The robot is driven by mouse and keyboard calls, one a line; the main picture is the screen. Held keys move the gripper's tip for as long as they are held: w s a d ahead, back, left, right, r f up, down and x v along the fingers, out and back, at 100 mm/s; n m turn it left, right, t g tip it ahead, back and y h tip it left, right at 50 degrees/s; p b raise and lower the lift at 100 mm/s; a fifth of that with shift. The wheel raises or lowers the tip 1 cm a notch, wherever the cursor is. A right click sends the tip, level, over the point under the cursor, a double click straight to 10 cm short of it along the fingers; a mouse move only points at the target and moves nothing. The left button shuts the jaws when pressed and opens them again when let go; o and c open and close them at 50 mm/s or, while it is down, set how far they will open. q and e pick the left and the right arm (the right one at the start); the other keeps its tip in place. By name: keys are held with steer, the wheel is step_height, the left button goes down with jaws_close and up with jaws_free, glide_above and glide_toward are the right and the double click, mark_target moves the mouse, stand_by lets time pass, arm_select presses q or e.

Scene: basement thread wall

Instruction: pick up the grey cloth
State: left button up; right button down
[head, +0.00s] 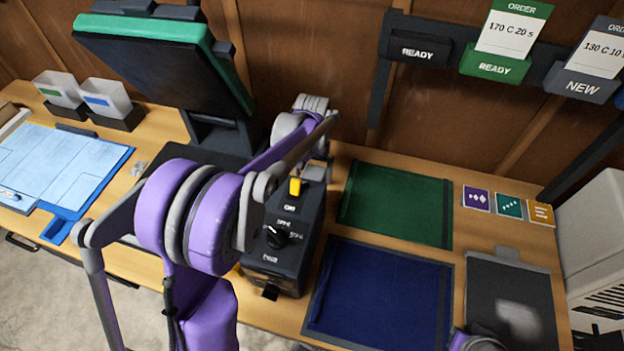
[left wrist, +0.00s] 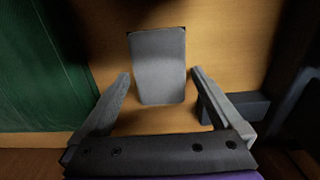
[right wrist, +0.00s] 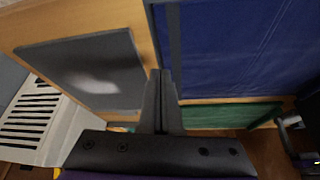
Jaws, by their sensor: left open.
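A flat grey rectangle, which looks like the grey cloth (left wrist: 158,52), lies on the wooden surface in the left wrist view. My left gripper (left wrist: 160,73) is open, with one finger on each side of the rectangle's lower part in that view. I see no contact between fingers and cloth. In the head view I cannot make out this cloth; my purple left arm covers part of the bench. My right gripper (right wrist: 160,74) is shut and empty, over the bench between the dark grey mat and the blue mat.
A black control box (head: 282,245) with a knob stands beside my left arm. A green mat (head: 397,205), a blue mat (head: 380,295) and a dark grey mat (head: 510,300) lie to its right. A dark screen (head: 165,60) stands at the back left.

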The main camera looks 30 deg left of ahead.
mark_target(313, 176)
arm_select(q)
steer(key=shift+f, duration=0.35)
steer(key=c, duration=1.2)
step_height(313, 176, up, 10)
steer(key=shift+r+p, duration=0.1)
steer(key=shift+p, duration=0.25)
